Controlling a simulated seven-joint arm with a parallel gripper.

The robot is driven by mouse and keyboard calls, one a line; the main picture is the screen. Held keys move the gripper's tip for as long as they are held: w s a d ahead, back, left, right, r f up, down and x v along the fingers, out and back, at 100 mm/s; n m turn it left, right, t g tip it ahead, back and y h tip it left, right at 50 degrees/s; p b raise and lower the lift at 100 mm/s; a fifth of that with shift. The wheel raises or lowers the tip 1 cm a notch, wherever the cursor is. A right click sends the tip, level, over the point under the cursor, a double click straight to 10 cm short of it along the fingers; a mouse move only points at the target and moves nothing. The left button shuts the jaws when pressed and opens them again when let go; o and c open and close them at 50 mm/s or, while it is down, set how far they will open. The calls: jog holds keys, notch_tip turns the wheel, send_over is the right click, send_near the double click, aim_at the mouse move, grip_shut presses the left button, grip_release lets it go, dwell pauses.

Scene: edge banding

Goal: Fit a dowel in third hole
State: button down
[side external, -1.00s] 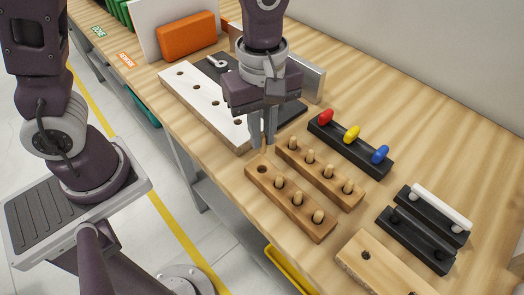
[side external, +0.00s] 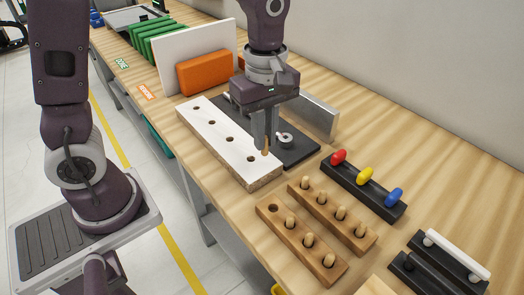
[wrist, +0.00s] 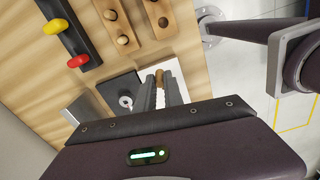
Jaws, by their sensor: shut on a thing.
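My gripper (side external: 265,143) is shut on a pale wooden dowel (side external: 266,150), which points down between the fingertips. The dowel's end also shows in the wrist view (wrist: 159,76). The white-topped board (side external: 240,165) lies flat on the bench with a row of several dark, open holes. The dowel is close to the board's near right edge, just right of the nearest hole (side external: 250,158); its exact height above the board is unclear. The front wooden dowel rack (side external: 285,228) has one empty hole and several dowels standing. A second rack (side external: 325,207) behind it also holds dowels.
A black rack with red, yellow and blue pieces (side external: 364,187) stands to the right. An orange block (side external: 205,73) and a white panel stand behind. Black holders (side external: 440,268) are at lower right.

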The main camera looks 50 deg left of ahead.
jog(key=w+a+f+n, duration=0.1)
jog(key=a+n, duration=0.3)
jog(key=a, duration=1.1)
jog(key=shift+a+f, duration=0.2)
jog(key=shift+f, duration=2.4)
jog(key=shift+f, duration=1.35)
jog(key=c, duration=1.4)
grip_release()
jog(key=shift+o, duration=0.2)
jog(key=shift+r, duration=0.1)
jog(key=shift+r, duration=2.4)
